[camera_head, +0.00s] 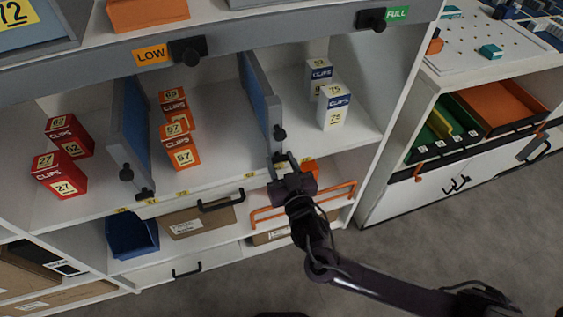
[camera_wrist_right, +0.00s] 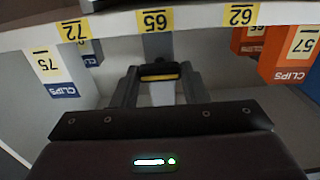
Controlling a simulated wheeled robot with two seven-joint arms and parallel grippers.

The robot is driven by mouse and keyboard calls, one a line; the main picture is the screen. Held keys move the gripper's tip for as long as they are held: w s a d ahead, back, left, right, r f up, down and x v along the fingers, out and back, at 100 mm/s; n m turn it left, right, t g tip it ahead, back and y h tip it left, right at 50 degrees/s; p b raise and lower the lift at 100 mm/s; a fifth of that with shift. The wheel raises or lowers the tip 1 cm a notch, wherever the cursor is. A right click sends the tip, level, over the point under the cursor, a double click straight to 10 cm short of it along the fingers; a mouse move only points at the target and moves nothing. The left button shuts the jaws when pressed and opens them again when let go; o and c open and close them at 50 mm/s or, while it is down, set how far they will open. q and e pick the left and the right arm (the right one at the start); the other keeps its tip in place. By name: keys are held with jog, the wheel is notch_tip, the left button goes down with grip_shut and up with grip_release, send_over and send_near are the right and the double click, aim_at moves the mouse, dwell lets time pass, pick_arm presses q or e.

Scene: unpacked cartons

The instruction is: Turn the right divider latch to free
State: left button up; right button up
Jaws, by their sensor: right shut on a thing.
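The right divider (camera_head: 259,95) is a blue-grey upright panel on the shelf, between the orange and the blue-and-white boxes. A round black knob (camera_head: 279,133) is on its front edge. The right divider latch, at the panel's foot on the shelf's front edge, is mostly hidden by my gripper in the head view. In the wrist view the latch (camera_wrist_right: 160,76) is a dark bar with a yellow stripe, lying crosswise between the fingers. My right gripper (camera_head: 284,163) is shut on it; its fingers also show in the wrist view (camera_wrist_right: 160,88). My left gripper is not in view.
The left divider (camera_head: 130,130) has its own black knob and a latch (camera_head: 145,194). Red boxes (camera_head: 60,174), orange boxes (camera_head: 180,146) and blue-and-white boxes (camera_head: 334,106) stand in the bays. Below are a blue bin (camera_head: 132,237) and an orange rail (camera_head: 335,190). Grey floor lies open in front.

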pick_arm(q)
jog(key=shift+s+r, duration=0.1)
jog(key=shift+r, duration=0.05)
pick_arm(e)
jog(key=shift+n, duration=0.3)
jog(key=n+p, duration=0.2)
jog(key=n, duration=0.2)
jog(key=shift+a+r+p, duration=0.1)
jog(key=shift+p, duration=0.25)
jog(key=shift+n, duration=0.6)
jog(key=n+p, duration=0.3)
jog(key=n, duration=0.3)
jog(key=shift+a, duration=0.1)
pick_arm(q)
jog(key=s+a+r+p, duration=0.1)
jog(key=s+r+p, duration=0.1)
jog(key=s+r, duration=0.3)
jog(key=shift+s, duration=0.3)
pick_arm(e)
jog(key=n, duration=0.6)
jog(key=shift+s+f, duration=0.1)
jog(key=shift+f, duration=0.2)
jog(key=o, duration=1)
